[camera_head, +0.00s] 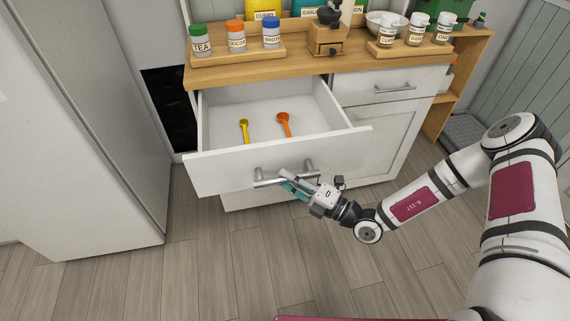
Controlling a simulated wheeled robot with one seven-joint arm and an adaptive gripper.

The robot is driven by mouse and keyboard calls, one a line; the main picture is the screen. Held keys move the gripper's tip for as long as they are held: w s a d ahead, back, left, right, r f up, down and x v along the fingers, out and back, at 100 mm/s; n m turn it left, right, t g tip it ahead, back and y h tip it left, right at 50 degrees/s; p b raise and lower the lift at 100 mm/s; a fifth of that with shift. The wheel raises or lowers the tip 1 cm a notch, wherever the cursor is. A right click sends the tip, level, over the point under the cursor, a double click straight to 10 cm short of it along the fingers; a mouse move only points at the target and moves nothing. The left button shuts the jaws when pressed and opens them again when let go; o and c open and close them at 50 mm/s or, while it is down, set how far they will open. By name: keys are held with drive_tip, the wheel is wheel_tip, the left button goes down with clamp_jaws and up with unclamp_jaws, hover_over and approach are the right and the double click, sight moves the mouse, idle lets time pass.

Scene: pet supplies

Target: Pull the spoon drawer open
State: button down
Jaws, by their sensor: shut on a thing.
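The spoon drawer (225,176) is the white left drawer of the cabinet, and it stands well out from the cabinet front. A yellow spoon (244,130) and an orange spoon (285,123) lie apart on its white floor. Its grey bar handle (268,180) is on the front panel. My gripper (288,180) is shut on the handle near its right part, in front of the drawer. The fingers cover part of the bar, so the exact contact is partly hidden.
The wooden counter (300,66) carries jars, a coffee grinder (327,38) and a white bowl (385,24). The right drawer (388,86) is shut. A tall grey appliance (85,130) stands at left. The floor (250,255) before the drawer is clear.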

drive_tip(key=shift+s+d, duration=0.2)
drive_tip(key=shift+s, duration=0.2)
drive_tip(key=c, duration=1.5)
unclamp_jaws()
drive_tip(key=v, duration=1.2)
drive_tip(key=shift+r, duration=0.1)
